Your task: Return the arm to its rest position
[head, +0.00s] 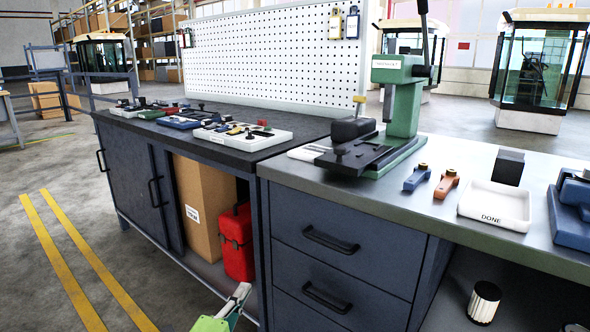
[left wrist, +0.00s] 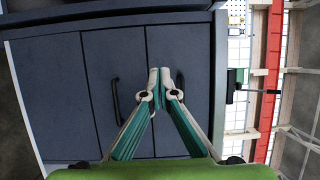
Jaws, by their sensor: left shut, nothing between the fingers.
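My left gripper (head: 240,292) shows at the bottom of the head view, low in front of the workbench cabinet. In the left wrist view its two green-sided fingers (left wrist: 159,80) meet at the tips, with nothing between them. Behind the fingers in that view are dark blue-grey cabinet doors (left wrist: 110,55) with black handles. The gripper looks apart from the doors, but the exact gap cannot be told. My right gripper is not in either view.
A steel-topped bench (head: 440,155) carries a green press (head: 404,100), a white DONE tray (head: 495,205) and small parts. The open cabinet bay holds a cardboard box (head: 203,205) and a red case (head: 237,245). The floor at left (head: 50,170) is clear.

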